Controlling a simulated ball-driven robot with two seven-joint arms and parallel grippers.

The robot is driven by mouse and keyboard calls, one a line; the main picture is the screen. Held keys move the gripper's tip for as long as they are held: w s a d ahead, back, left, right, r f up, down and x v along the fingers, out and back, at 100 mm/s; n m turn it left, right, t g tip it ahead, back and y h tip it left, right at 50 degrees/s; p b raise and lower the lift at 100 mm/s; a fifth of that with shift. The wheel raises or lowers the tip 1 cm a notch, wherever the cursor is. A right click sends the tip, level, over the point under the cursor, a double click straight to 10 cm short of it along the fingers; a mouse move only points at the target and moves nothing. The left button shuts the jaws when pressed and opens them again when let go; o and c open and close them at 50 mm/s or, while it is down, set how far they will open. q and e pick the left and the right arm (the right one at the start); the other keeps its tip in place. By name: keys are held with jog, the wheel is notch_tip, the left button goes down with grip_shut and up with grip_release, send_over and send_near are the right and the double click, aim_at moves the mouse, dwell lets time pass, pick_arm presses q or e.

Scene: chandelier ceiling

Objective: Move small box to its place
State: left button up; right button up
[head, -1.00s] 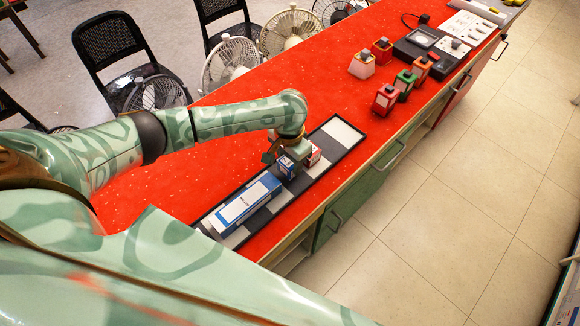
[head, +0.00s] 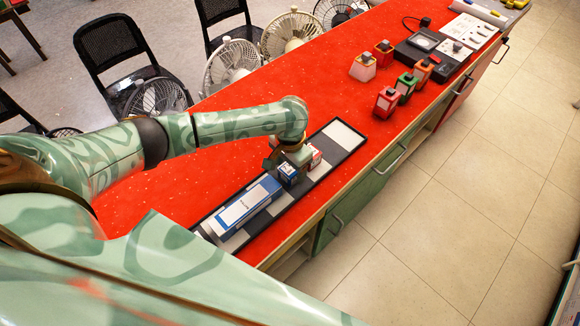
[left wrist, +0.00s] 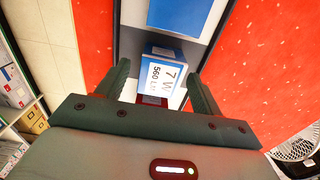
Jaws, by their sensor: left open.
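A small blue-and-white box (head: 289,173) stands on the long black-framed tray (head: 341,135) with grey and white patches. A small red-and-white box (head: 314,157) stands close behind it. My left gripper (head: 277,164) is open at these boxes, partly hidden by its own wrist in the head view. In the left wrist view, a small box printed "7 W 560" (left wrist: 162,75) shows between the two open fingers (left wrist: 160,84), with no clear contact. A long blue-and-white box (head: 246,206) lies on the tray's near end. My right gripper is not in view.
The red tabletop (head: 250,124) is clear left of the tray. Several red, green and orange lamp-like blocks (head: 387,102) stand farther along, before a black device (head: 424,48). Fans (head: 230,62) and black chairs (head: 110,45) stand beyond the left edge. Drawer handles (head: 390,160) line the front.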

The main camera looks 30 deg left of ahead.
aim_at(290, 168)
pick_arm(q)
notch_tip(290, 168, up, 11)
jog(key=p, duration=0.4)
